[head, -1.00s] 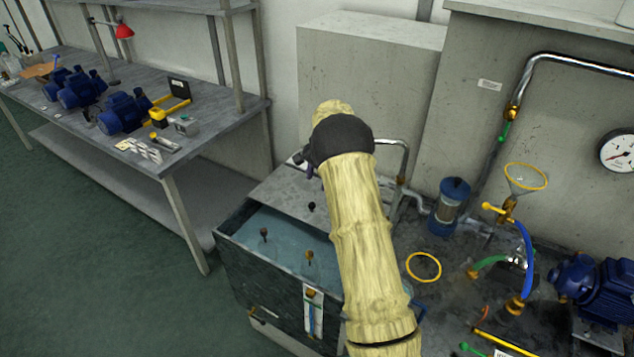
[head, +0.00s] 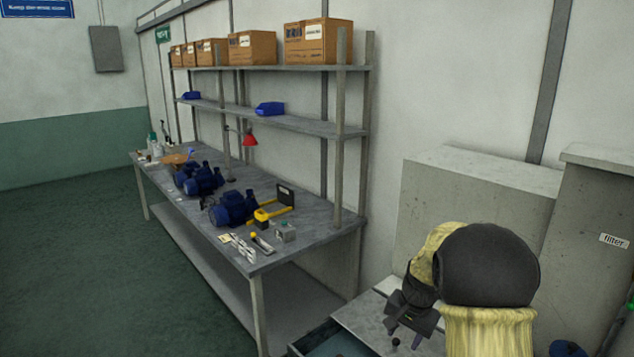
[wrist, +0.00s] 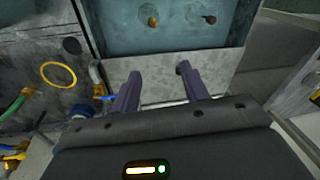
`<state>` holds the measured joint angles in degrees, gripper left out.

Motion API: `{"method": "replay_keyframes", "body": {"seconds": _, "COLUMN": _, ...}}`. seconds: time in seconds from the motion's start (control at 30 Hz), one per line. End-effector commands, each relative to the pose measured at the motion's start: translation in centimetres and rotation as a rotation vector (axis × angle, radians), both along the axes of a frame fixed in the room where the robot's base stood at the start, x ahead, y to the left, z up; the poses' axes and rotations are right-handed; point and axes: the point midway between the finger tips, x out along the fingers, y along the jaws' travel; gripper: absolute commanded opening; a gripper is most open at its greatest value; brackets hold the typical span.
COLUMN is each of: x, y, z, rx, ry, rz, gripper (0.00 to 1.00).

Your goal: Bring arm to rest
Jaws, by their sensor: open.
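My gripper (wrist: 155,88) shows in the wrist view with its two dark fingers spread apart and nothing between them. The fingertips are hard to make out there.
A workbench (head: 315,225) with blue pumps (head: 232,208) and a yellow tool (head: 270,212) stands left. Cardboard boxes (head: 318,42) line its upper shelf. A concrete block (head: 480,200) stands behind my arm. A yellow ring (wrist: 58,75) and hoses lie left in the wrist view. The green floor is open.

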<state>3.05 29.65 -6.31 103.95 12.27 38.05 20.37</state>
Motion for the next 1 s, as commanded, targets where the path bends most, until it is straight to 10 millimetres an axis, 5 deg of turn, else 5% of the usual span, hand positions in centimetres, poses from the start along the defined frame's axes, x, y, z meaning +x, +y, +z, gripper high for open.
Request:
{"method": "replay_keyframes", "body": {"seconds": 0.23, "x": -8.8, "y": 2.7, "z": 2.1, "rx": -0.07, "ry": -0.032, "rz": 0.253, "gripper": 0.45}}
{"method": "replay_keyframes", "body": {"seconds": 0.53, "x": -19.5, "y": 4.9, "z": 2.5, "rx": -0.161, "ry": -0.071, "rz": 0.566, "gripper": 0.45}}
{"method": "replay_keyframes", "body": {"seconds": 0.7, "x": -21.9, "y": 5.3, "z": 2.3, "rx": -0.183, "ry": -0.08, "rz": 0.642, "gripper": 0.45}}
{"method": "replay_keyframes", "body": {"seconds": 1.0, "x": -21.9, "y": 5.3, "z": 2.2, "rx": -0.182, "ry": -0.079, "rz": 0.643, "gripper": 0.45}}
